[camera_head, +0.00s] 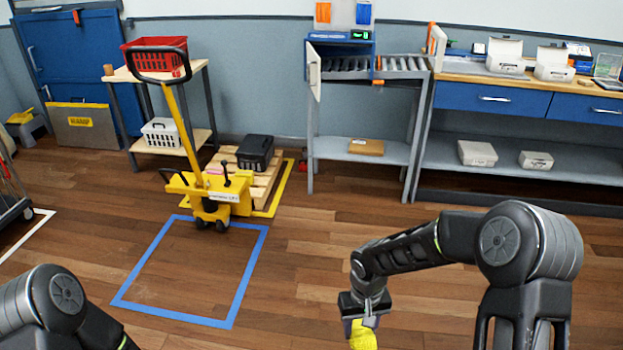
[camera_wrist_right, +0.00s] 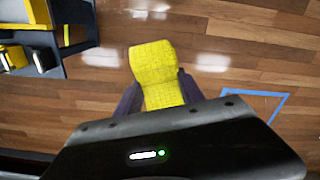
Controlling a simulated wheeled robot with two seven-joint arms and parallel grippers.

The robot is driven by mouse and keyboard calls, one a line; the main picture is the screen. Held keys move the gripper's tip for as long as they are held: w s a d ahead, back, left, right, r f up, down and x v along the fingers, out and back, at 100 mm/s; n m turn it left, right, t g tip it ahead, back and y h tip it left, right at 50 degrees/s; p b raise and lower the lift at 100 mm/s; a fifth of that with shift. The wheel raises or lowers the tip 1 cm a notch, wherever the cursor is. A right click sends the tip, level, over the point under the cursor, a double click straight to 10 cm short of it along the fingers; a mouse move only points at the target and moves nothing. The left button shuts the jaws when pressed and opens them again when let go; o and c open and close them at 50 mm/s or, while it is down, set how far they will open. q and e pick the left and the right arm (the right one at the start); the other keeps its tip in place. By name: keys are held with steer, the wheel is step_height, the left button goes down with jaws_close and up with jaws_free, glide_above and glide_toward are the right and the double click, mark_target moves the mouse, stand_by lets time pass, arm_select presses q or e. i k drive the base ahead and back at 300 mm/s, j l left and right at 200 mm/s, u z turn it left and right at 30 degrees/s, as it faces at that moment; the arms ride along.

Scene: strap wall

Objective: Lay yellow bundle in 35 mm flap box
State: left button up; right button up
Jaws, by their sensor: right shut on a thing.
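The yellow bundle (camera_head: 362,336) is held in my right gripper (camera_head: 364,318), low at the bottom of the head view. In the right wrist view the yellow bundle (camera_wrist_right: 156,75) sits between the two dark fingers (camera_wrist_right: 158,92), held above the wooden floor. My left arm shows at the lower left of the head view, but its gripper is out of the frame. White boxes with raised lids (camera_head: 505,58) stand on the workbench at the right; I cannot tell whether one is the 35 mm flap box.
The workbench (camera_head: 455,67) has blue drawers and a lower shelf with closed boxes (camera_head: 477,153). A roller table (camera_head: 345,62) stands left of it. A yellow pallet truck (camera_head: 207,195) is by a blue floor outline (camera_head: 122,303). The middle floor is clear.

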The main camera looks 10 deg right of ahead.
mark_target(509, 71)
steer(key=i+l+z, duration=0.1)
steer(key=i+z, duration=0.15)
steer(key=i, duration=0.5)
steer(key=i+z, duration=0.25)
steer(key=i, duration=0.45)
steer(key=i+j+z, duration=0.25)
steer(key=i, duration=0.45)
steer(key=i+j+z, duration=0.1)
steer(key=i+z, duration=0.2)
steer(key=i, duration=1.1)
steer(key=z, duration=1.05)
